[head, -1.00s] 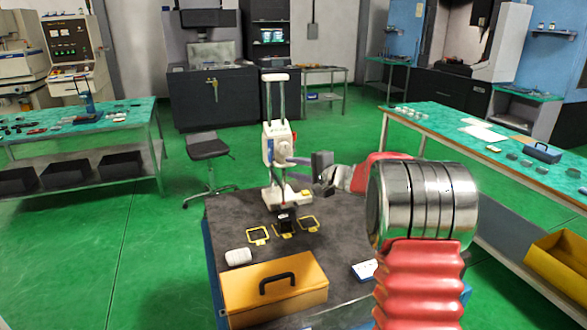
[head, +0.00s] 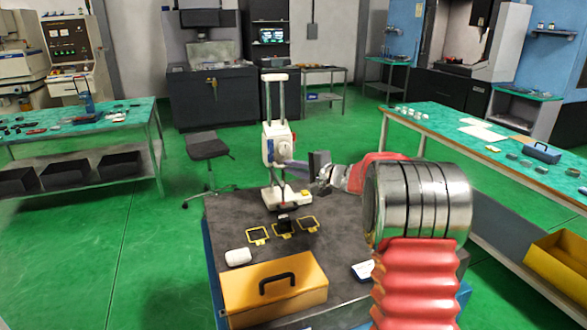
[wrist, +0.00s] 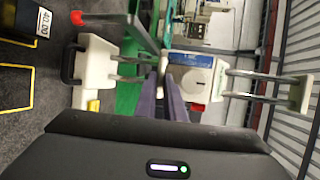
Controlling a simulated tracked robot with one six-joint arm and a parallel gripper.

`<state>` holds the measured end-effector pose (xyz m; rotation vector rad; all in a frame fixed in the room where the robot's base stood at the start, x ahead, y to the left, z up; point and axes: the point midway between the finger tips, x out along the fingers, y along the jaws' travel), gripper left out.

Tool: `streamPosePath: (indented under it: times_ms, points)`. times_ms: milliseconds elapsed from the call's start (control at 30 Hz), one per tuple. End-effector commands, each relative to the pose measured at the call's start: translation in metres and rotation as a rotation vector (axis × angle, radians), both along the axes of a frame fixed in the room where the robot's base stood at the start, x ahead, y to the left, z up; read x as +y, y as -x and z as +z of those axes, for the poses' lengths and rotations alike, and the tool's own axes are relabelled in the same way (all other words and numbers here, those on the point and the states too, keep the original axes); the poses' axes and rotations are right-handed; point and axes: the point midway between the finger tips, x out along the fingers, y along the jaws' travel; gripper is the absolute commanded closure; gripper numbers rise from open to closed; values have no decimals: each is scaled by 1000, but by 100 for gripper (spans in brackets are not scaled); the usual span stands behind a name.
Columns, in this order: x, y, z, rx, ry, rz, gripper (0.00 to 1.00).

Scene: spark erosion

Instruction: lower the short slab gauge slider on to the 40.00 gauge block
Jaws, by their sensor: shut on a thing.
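The slab gauge stands on the mat, with two upright columns and a white base (head: 287,197). Its white slider (head: 278,143) sits partway up the columns; it also shows in the wrist view (wrist: 195,80), with a round knob. My gripper (head: 293,172) is shut on the slider's near side; its grey-purple fingers (wrist: 170,88) reach to it in the wrist view, and the exact grip is partly hidden. A grey bar with a red tip (wrist: 76,18) extends toward the mat. The 40.00 gauge block (wrist: 42,24) shows at the upper left there; the tip appears apart from it.
Yellow outlined squares (head: 258,236) mark the mat around a dark block stand (head: 284,222). A white roll-like item (head: 238,256), an orange box with a black handle (head: 274,285) and a small blue-white box (head: 363,271) lie nearer. Green-topped benches stand left and right.

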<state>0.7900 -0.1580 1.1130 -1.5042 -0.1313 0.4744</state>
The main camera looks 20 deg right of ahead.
Motion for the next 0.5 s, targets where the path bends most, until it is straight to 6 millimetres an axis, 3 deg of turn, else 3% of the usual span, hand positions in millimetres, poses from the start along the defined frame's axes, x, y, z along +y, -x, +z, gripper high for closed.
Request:
streamPosePath:
  times_ms: [167,500]
  points:
    - [0,0,-10,5,-2,0,100]
    - [1,1,-58,5,-1,1,100]
